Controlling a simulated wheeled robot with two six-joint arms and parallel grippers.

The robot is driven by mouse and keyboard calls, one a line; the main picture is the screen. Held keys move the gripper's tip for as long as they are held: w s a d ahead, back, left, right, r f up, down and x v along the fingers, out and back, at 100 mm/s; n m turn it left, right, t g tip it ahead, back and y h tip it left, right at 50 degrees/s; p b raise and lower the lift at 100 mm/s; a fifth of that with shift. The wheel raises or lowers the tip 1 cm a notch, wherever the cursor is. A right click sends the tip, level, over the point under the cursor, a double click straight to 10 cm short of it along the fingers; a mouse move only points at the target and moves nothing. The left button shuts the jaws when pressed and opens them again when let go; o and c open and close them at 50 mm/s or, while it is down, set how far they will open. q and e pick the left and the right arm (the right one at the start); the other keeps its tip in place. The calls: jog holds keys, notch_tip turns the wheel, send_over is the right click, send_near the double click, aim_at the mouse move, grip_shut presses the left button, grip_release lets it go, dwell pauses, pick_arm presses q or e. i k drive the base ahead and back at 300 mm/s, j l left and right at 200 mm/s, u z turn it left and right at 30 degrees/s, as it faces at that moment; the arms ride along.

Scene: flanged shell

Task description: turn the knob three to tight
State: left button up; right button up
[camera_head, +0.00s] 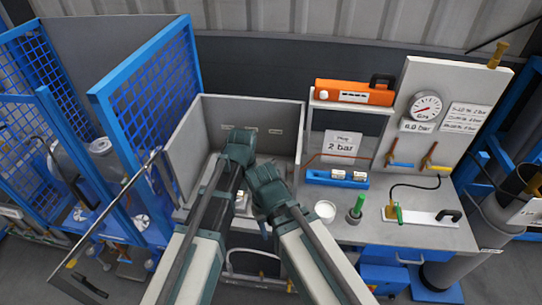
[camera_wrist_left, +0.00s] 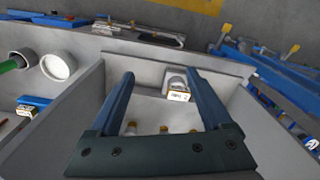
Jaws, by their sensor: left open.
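My left gripper (camera_head: 238,148) reaches into the grey open-topped box (camera_head: 184,152) on the bench. In the left wrist view my left gripper (camera_wrist_left: 160,84) is open, with nothing between its two fingers. Beyond the fingers is a small pale fitting with a yellow-edged label (camera_wrist_left: 178,88), by the box wall. Several small brass-coloured pieces (camera_wrist_left: 163,129) stand low in the box, partly behind the gripper's base. I cannot tell which of these is knob three; the labels are too small to read. My right gripper (camera_head: 263,180) is beside the left one; its fingers do not show clearly.
A white cup (camera_head: 325,211), a green-handled tool (camera_head: 357,208) and a white plate with a black handle (camera_head: 425,216) are on the bench at right. A gauge panel (camera_head: 440,75) and an orange unit (camera_head: 354,92) stand behind. A blue mesh guard (camera_head: 153,98) is at left.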

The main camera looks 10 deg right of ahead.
aim_at(273, 160)
jog(key=i+j+z, duration=0.5)
jog(key=i, duration=0.3)
